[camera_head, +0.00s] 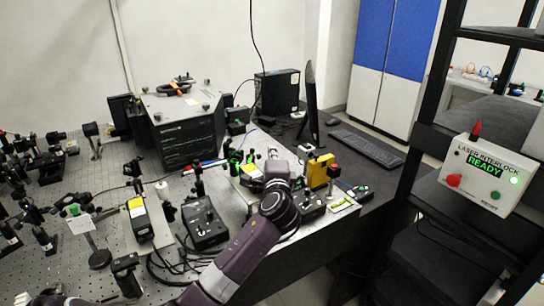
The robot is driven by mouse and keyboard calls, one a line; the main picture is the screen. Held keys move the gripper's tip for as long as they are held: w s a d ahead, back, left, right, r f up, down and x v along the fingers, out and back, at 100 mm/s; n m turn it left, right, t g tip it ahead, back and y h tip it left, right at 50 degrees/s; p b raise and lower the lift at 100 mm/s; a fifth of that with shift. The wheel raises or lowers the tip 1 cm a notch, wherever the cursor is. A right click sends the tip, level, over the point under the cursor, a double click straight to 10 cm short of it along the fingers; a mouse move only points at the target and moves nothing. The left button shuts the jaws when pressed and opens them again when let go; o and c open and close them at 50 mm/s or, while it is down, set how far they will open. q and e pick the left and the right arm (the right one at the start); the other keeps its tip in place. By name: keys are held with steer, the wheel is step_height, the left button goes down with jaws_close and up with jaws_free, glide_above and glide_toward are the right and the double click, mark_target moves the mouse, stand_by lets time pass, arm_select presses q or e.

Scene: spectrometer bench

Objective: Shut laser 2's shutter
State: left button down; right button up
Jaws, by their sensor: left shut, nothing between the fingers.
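My left arm reaches up from the bottom middle over the near edge of the optical bench. My left gripper (272,158) is at its far end, shut and empty, beside a small box with a yellow label (250,171) among posts. A similar black box with a yellow label (139,219) stands further left on the bench. A yellow box (320,172) stands just right of my gripper. I cannot read which of these is laser 2, and its shutter is too small to tell. My wrist hides part of the bench there. I do not see my right gripper.
A black control box (204,224) with cables lies left of my arm. A large dark instrument (186,128) stands behind. A monitor (310,100) and keyboard (366,148) are at the back right. The interlock box (484,174) on the right rack reads READY.

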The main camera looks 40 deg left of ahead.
arm_select(q)
steer(key=v, duration=0.3)
steer(key=b+v, duration=0.1)
steer(key=v, duration=0.3)
steer(key=shift+s+a, duration=0.2)
steer(key=shift+a, duration=0.05)
steer(key=shift+v, duration=1.05)
steer(key=shift+d+r, duration=0.1)
steer(key=shift+d, duration=0.4)
steer(key=shift+s+a, duration=0.1)
steer(key=shift+s, duration=0.15)
arm_select(e)
steer(key=shift+d+f, duration=0.25)
steer(key=shift+f, duration=0.25)
steer(key=shift+d+f, duration=0.2)
steer(key=shift+f, duration=0.25)
steer(key=shift+w, duration=0.1)
